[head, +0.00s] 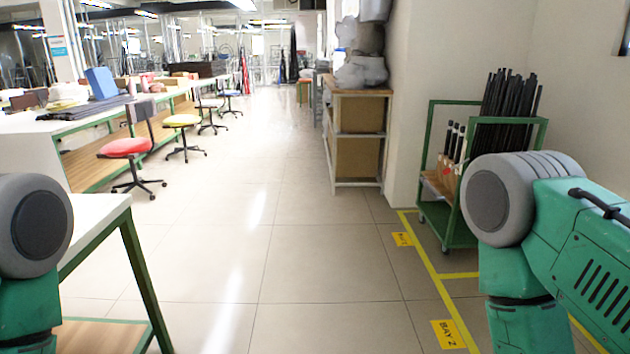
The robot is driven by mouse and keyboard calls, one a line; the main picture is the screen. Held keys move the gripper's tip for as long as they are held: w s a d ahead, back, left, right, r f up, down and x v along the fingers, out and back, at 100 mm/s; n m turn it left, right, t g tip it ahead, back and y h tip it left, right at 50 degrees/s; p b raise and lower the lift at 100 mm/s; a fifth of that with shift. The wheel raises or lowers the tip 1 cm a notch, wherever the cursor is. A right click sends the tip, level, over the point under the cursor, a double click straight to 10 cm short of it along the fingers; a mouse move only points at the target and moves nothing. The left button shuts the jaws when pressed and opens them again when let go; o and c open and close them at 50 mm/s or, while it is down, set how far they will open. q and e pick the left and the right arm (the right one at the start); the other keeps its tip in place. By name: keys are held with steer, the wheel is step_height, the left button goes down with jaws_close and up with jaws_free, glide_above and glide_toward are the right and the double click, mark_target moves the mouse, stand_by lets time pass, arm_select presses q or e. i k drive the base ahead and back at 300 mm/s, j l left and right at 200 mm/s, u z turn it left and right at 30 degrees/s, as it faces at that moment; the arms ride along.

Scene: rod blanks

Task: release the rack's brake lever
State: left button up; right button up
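A green wheeled rack (432,153) stands against the wall at the right of the head view, inside a yellow floor line. It holds a bundle of long dark rods (503,105) leaning upright. Shorter dark rods with light bands (455,140) stand in front of them, by a brown box with a red spot. I cannot make out a brake lever; the rack's lower right part is hidden behind my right arm. Parts of my two arms show at the left and right edges. Neither gripper is in view.
Yellow floor line (436,275) and "BAY 2" label (448,334) mark the bay. A white-topped table (92,225) stands near left. A wooden shelf unit (358,135) stands against the pillar. Chairs, including a red one (125,147), line the left benches. The middle floor is clear.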

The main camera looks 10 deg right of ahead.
mark_target(447, 171)
steer(key=i, duration=1)
steer(key=i+j, duration=0.15)
steer(key=i, duration=0.85)
steer(key=i+j+z, duration=0.1)
steer(key=i+z, duration=0.35)
steer(key=i+j+z, duration=0.3)
steer(key=i+z, duration=0.15)
steer(key=i+j+z, duration=0.7)
steer(key=j+z, duration=0.25)
steer(key=i+j+z, duration=0.15)
steer(key=j, duration=0.2)
steer(key=i+j+z, duration=0.2)
steer(key=j, duration=0.15)
steer(key=k, duration=0.1)
